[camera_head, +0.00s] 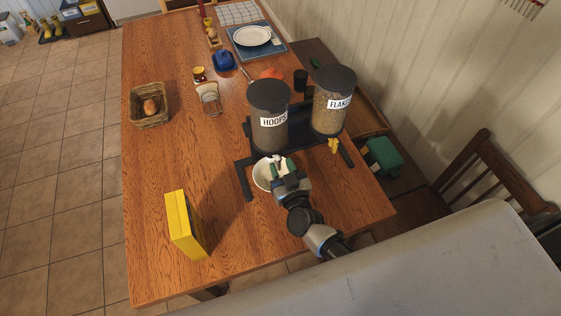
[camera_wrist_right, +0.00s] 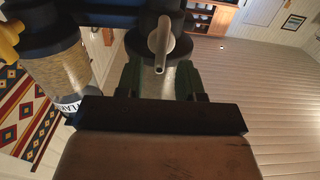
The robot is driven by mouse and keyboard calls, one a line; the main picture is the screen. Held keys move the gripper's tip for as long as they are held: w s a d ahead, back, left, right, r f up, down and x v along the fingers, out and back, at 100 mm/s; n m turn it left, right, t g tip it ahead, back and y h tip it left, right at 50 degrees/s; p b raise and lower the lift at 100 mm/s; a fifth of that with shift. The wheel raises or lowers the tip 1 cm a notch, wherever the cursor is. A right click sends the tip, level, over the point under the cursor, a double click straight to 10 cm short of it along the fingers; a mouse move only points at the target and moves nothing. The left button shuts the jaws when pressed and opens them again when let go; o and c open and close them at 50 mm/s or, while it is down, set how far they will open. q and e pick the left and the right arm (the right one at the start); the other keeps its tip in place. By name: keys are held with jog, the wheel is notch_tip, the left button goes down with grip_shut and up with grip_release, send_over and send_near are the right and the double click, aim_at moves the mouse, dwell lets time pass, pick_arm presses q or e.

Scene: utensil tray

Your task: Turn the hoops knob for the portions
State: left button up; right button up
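The hoops dispenser (camera_head: 269,132) is a dark-lidded canister labelled HOOPS on a black stand. Its pale knob (camera_head: 276,159) sits low on its front; in the right wrist view the knob (camera_wrist_right: 160,43) looks grey-white with a narrow stem. My right gripper (camera_head: 283,166) is just in front of it. In the right wrist view its green fingertips (camera_wrist_right: 158,80) stand apart, with the knob near the gap between them; I cannot tell if they touch it. A white bowl (camera_head: 262,177) is below the dispenser, partly hidden by the gripper. My left gripper is not in view.
The flakes dispenser (camera_head: 332,112) with a yellow knob (camera_head: 333,145) stands to the right on the same stand (camera_head: 244,180). A yellow box (camera_head: 185,225) stands at the front left. A basket (camera_head: 135,118) and jars are farther back. The table's left middle is clear.

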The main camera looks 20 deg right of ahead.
jog(key=shift+w, duration=0.7)
grip_shut()
